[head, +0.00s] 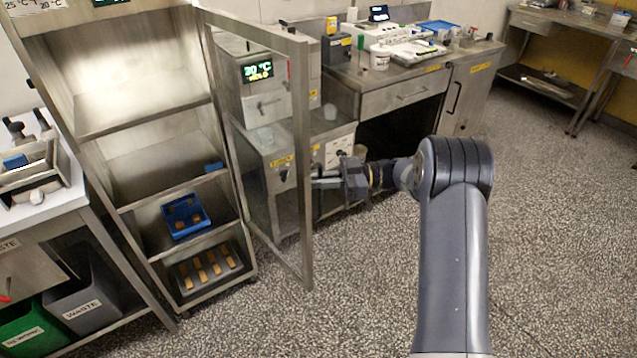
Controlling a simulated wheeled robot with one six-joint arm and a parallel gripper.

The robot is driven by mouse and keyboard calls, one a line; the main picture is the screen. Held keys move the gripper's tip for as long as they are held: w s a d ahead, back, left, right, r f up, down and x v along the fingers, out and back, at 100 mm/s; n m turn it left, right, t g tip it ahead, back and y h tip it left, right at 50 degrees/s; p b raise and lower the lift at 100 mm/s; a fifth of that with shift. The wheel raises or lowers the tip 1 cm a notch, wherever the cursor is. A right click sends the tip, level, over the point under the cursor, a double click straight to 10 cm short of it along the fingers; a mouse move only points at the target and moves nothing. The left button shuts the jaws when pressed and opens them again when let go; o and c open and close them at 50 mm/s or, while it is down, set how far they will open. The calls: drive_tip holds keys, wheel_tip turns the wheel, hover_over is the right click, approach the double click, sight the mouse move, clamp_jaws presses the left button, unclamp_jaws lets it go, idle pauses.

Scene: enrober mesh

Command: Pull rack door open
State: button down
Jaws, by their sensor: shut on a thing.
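The rack (140,190) is a tall steel cabinet at the left with several shelves. Its framed, see-through rack door (304,150) is swung out from the rack and stands open at a wide angle. My gripper (325,180) is at the door's outer edge, about halfway up, and is shut on the door's handle there. The handle itself is mostly hidden by the fingers. My arm reaches in from the right.
A blue tray (185,217) and a tray of bars (208,268) sit on the lower shelves. Machines and a steel bench (410,95) stand behind the door. Waste bins (85,300) are at lower left. The speckled floor (560,220) at right is clear.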

drive_tip(key=shift+w, duration=0.15)
drive_tip(key=c, duration=1.6)
unclamp_jaws()
drive_tip(key=shift+c, duration=0.2)
drive_tip(key=w+d+b, duration=0.1)
drive_tip(key=w+d, duration=0.1)
drive_tip(key=d, duration=0.8)
drive_tip(key=shift+d, duration=0.3)
drive_tip(key=shift+a, duration=0.1)
